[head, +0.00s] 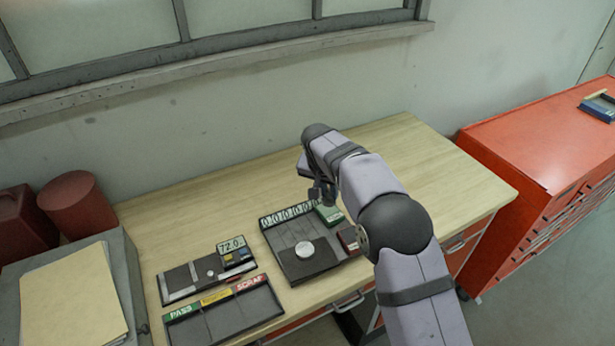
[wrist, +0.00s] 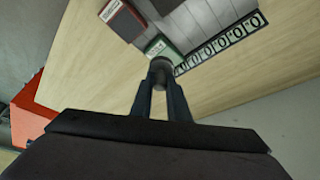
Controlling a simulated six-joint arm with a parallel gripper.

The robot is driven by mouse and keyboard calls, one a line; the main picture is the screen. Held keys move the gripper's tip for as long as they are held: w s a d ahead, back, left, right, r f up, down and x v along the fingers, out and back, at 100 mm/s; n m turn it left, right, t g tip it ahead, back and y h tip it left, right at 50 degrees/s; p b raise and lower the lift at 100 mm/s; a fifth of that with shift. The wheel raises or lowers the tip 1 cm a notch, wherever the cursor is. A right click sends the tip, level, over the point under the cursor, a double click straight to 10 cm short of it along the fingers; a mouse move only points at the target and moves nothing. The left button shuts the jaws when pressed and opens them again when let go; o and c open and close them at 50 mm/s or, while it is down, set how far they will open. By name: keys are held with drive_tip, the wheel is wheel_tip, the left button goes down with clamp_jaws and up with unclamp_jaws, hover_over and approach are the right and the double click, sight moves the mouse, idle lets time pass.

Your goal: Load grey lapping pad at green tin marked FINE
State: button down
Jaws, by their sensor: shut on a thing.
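My gripper (head: 318,194) points down over the back right of a dark tray on the bench. In the wrist view its two fingers (wrist: 161,88) are shut on a small round dark grey pad (wrist: 161,68). The green tin (head: 329,214) sits at the tray's back right corner, just below the gripper. In the wrist view the pad overlaps the near edge of the green tin (wrist: 158,46); I cannot tell whether they touch. The tin's marking is too small to read. The pad is not clear in the head view.
A red tin (head: 348,238) stands in front of the green one. The dark tray (head: 313,266) holds a pale disc (head: 304,249) and a row of ring-marked slots (head: 285,212). A gauge with a display (head: 231,246) and a sorting tray (head: 236,315) are left. The bench's right is clear.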

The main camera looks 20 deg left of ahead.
drive_tip(key=shift+w+a+f+n+y+p, duration=0.2)
drive_tip(key=shift+w+f+n+p, duration=0.15)
drive_tip(key=shift+w, duration=0.55)
drive_tip(key=shift+w+a+f+n+y+p, duration=0.1)
drive_tip(key=shift+w+a+f+n+p, duration=0.25)
drive_tip(key=shift+w, duration=0.5)
drive_tip(key=shift+w+a+f+n+y+p, duration=0.15)
drive_tip(key=shift+w+n, duration=0.25)
drive_tip(key=shift+w, duration=0.5)
drive_tip(key=shift+f, duration=0.15)
drive_tip(key=shift+f+b, duration=1.1)
drive_tip(key=shift+f, duration=1.8)
drive_tip(key=shift+s+d+f+b, duration=0.1)
drive_tip(key=shift+f+b, duration=0.5)
drive_tip(key=shift+b, duration=0.1)
